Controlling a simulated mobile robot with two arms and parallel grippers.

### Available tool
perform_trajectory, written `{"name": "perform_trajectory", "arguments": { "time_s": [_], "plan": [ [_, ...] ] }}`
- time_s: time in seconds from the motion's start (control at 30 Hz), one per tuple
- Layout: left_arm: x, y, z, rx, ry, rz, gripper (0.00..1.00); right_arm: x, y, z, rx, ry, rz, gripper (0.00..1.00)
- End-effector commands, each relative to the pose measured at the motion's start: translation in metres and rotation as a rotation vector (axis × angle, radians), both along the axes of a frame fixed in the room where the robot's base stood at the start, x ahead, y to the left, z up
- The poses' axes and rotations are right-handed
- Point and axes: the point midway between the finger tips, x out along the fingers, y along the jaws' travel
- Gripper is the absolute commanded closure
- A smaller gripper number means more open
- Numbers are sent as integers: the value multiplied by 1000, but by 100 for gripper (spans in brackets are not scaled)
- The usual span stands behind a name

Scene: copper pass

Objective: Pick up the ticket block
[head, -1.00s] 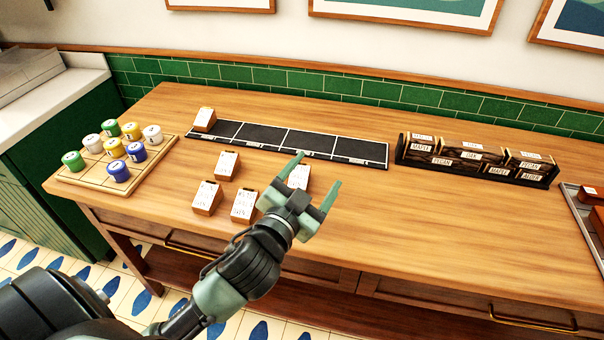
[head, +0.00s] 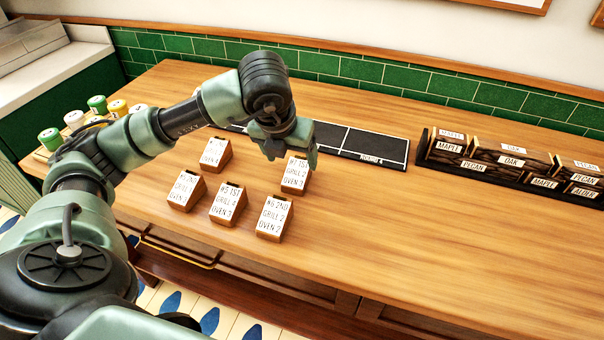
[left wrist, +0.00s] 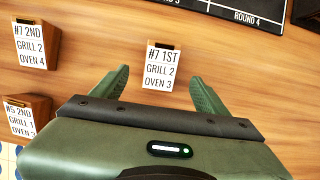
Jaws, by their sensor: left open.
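Several wooden ticket blocks with white labels stand on the counter in the head view. One ticket block (head: 295,176) stands at the back right of the group, under my left gripper (head: 291,158). The left wrist view shows this block (left wrist: 161,67), labelled "#7 1ST GRILL 2 OVEN 3", just beyond and between the open fingertips of my left gripper (left wrist: 158,84). I see no contact. The other ticket blocks are one at the back left (head: 215,153), one at the left (head: 186,190), one at front middle (head: 227,203) and one at front right (head: 273,218). My right gripper is not in view.
A black board with slots (head: 376,145), one marked "ROUND 4", lies behind the blocks, partly hidden by my left arm. A dark rack of labelled wood pieces (head: 430,165) stands at the right. Colored jars (head: 50,138) are at the left. The right front counter (head: 400,235) is clear.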

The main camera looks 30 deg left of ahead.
Motion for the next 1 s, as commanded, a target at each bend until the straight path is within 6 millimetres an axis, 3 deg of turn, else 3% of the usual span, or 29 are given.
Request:
{"name": "perform_trajectory", "arguments": {
  "time_s": [0.57,0.87,1.0],
  "plan": [
    [31,6,-62,12,7,12,25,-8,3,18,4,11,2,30],
    [33,7,-68,12,2,9,25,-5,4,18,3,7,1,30],
    [33,7,-68,12,2,9,62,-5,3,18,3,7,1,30]
  ]
}}
